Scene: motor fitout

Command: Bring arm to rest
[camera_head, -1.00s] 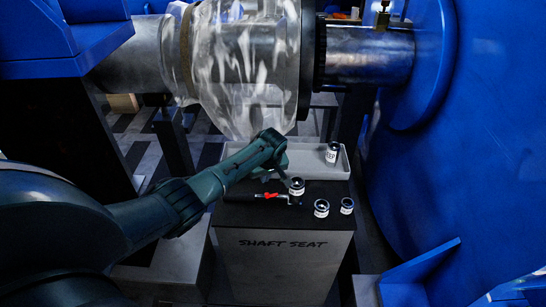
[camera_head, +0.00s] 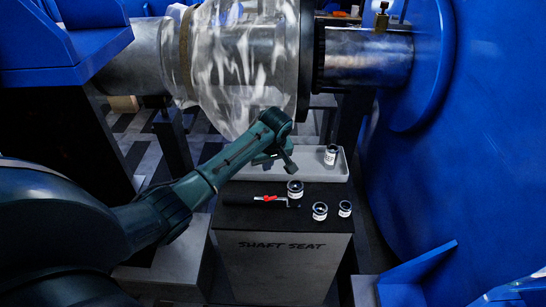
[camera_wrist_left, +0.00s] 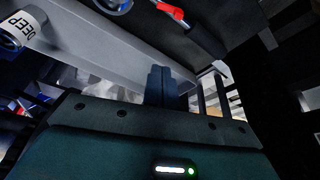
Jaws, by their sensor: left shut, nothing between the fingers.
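My left arm comes in from the left in the head view. My right gripper is in neither view.
A labelled socket (camera_head: 331,155) stands in the tray; it shows as DEEP in the wrist view (camera_wrist_left: 20,28). A red-marked tool (camera_head: 268,198) and several sockets (camera_head: 320,211) are on the block top. A metal shaft (camera_head: 368,55) and blue housing (camera_head: 490,150) flank the space.

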